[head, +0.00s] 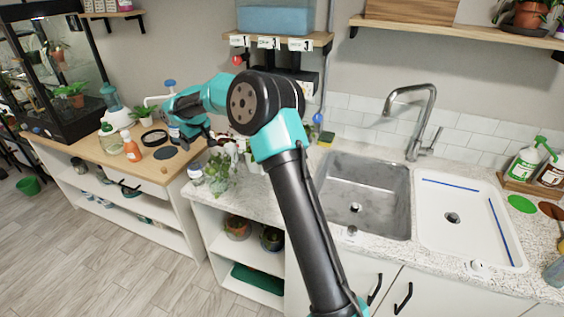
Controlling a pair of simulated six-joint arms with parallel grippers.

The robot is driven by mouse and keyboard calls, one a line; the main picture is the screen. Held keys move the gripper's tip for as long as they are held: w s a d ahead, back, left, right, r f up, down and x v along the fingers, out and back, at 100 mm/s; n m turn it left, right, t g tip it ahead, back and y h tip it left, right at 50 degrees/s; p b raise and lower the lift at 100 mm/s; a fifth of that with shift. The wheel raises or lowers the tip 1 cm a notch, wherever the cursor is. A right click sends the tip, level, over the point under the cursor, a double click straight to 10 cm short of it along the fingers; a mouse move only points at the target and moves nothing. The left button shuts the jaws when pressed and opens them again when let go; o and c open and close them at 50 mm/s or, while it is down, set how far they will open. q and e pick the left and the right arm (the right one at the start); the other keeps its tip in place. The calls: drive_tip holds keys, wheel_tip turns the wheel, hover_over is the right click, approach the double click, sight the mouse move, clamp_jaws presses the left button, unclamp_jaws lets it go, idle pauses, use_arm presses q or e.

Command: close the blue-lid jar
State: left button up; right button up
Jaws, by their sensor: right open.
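I cannot make out for sure which container is the blue-lid jar. A small glass jar (194,172) stands at the left end of the stone counter, beside a leafy plant (219,172); its lid is too small to read. A flat dark blue-grey disc (165,153) lies on the wooden bench, apart from any jar. My right gripper (197,139) is open above the right end of the bench, its dark fingers pointing down. It partly hides a bottle (174,130) behind it. No object shows between its fingers. My left gripper is out of view.
A sink (365,190) and a white drainer (465,235) lie to the right. Wall shelves (460,24) hang above.

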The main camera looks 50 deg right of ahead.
drive_tip(key=s+d+r+m+h, duration=0.1)
drive_tip(key=s+d+r+m, duration=0.3)
drive_tip(key=d+r, duration=0.7)
drive_tip(key=s+d+f+m+g, duration=0.1)
drive_tip(key=s+d+f+g, duration=0.1)
drive_tip(key=s+d+f, duration=0.2)
drive_tip(key=s+d+f+m+g+y, duration=0.1)
drive_tip(key=s+d+f, duration=0.3)
drive_tip(key=s+d, duration=0.5)
drive_tip(key=d+m+g, duration=0.1)
drive_tip(key=d, duration=0.3)
drive_tip(key=shift+s+d+f+m, duration=0.15)
drive_tip(key=shift+s+d+m, duration=0.05)
drive_tip(key=shift+s+m, duration=0.15)
drive_tip(key=shift+f, duration=0.1)
wheel_tip(320, 180, down, 12)
drive_tip(key=shift+f, duration=0.1)
drive_tip(key=shift+w+f, duration=0.15)
drive_tip(key=shift+f, duration=2.35)
drive_tip(key=shift+c, duration=0.4)
